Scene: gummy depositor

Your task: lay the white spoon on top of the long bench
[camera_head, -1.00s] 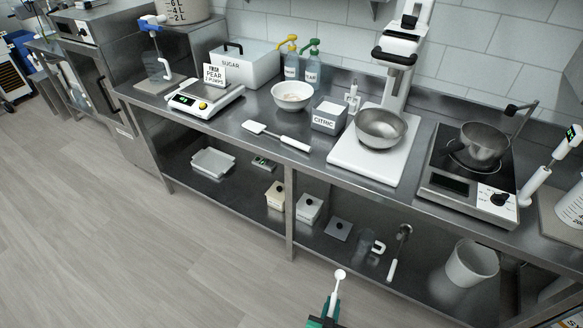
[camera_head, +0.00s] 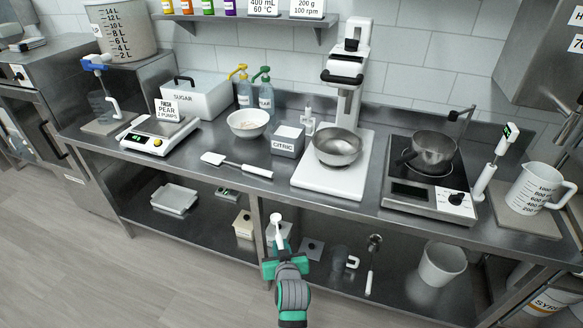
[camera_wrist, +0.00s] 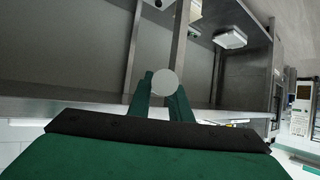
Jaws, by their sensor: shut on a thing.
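The white spoon (camera_head: 277,228) stands roughly upright in my gripper (camera_head: 281,258), its round end up. In the wrist view the spoon's pale round end (camera_wrist: 165,82) shows between the green fingers of my gripper (camera_wrist: 163,95). My gripper is shut on the spoon, in front of the bench and lower than its top. The long steel bench (camera_head: 230,190) runs across the head view. Its top stands behind and above the spoon in the picture. The lower part of the spoon is hidden by the gripper.
A white spatula (camera_head: 236,165) lies on the bench top near the front edge. Behind it are a bowl (camera_head: 248,123) and a CITRIC box (camera_head: 287,140); a mixer base (camera_head: 330,180) stands to its right. A bench leg (camera_head: 257,222) is close to my gripper. Bare top lies around the spatula.

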